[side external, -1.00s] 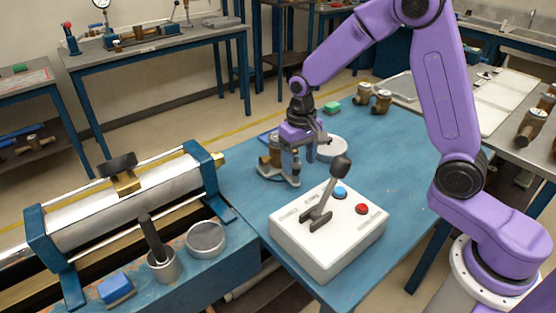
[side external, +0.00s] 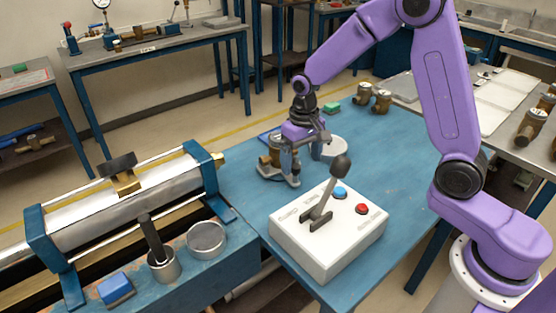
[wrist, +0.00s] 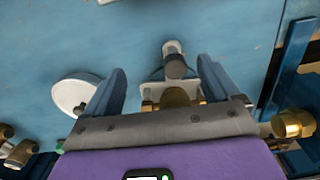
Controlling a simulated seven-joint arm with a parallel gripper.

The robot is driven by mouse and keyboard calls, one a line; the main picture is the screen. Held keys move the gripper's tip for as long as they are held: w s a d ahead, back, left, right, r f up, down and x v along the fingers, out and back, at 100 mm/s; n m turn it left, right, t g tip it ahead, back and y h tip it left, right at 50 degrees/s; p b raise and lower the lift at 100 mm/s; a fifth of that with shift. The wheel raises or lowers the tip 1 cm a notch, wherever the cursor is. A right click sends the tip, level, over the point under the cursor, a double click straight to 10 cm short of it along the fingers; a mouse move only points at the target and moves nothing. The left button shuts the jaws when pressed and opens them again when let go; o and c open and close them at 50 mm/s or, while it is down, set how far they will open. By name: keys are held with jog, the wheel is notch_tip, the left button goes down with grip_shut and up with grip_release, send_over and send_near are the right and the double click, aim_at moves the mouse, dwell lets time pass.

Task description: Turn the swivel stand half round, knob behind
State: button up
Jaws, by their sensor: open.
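The swivel stand (side external: 267,171) is on the blue table, partly hidden behind my gripper. A brass and grey meter-like body (side external: 264,157) shows on it. In the wrist view, a grey post with a rounded dark top, seemingly the knob (wrist: 175,66), rises from a pale plate, with a brass part (wrist: 176,97) nearer the gripper. My gripper (side external: 303,164) is open beside the stand, its fingers pointing down. In the wrist view my open fingers (wrist: 162,82) lie either side of the post and brass part, with visible gaps. I cannot tell whether anything touches.
A white disc (side external: 334,148) lies just right of the gripper. A white control box (side external: 330,245) with a lever and blue and red buttons stands in front. Brass meters (side external: 381,101) and a green block (side external: 332,108) are behind. The table's right part is clear.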

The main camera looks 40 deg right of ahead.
jog(key=shift+r, duration=2.75)
